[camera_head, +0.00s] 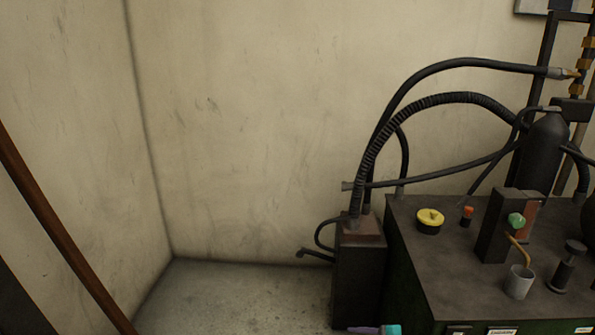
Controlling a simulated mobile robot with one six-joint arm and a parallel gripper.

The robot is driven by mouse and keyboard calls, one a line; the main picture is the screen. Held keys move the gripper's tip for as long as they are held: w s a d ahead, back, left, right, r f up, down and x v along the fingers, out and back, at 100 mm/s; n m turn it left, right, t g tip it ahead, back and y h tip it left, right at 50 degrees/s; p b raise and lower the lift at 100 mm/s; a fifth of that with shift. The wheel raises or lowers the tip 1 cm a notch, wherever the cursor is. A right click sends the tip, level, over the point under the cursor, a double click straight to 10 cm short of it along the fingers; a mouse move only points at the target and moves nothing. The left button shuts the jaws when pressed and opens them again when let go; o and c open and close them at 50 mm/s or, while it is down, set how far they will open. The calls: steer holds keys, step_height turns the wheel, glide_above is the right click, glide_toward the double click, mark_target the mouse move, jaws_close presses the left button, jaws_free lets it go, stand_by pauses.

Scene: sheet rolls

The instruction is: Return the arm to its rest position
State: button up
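My gripper is not in view, and no part of my arm can be made out for certain. No sheet rolls show in this view. The arm's pose cannot be told from here.
A dark machine bench (440,240) fills the right side, with a yellow knob (430,220), grey cup (519,282) and black cylinder (543,155). Hoses (440,100) arch to a dark box (360,275). A brown bar (60,235) slants at left. The floor (240,295) between is clear.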

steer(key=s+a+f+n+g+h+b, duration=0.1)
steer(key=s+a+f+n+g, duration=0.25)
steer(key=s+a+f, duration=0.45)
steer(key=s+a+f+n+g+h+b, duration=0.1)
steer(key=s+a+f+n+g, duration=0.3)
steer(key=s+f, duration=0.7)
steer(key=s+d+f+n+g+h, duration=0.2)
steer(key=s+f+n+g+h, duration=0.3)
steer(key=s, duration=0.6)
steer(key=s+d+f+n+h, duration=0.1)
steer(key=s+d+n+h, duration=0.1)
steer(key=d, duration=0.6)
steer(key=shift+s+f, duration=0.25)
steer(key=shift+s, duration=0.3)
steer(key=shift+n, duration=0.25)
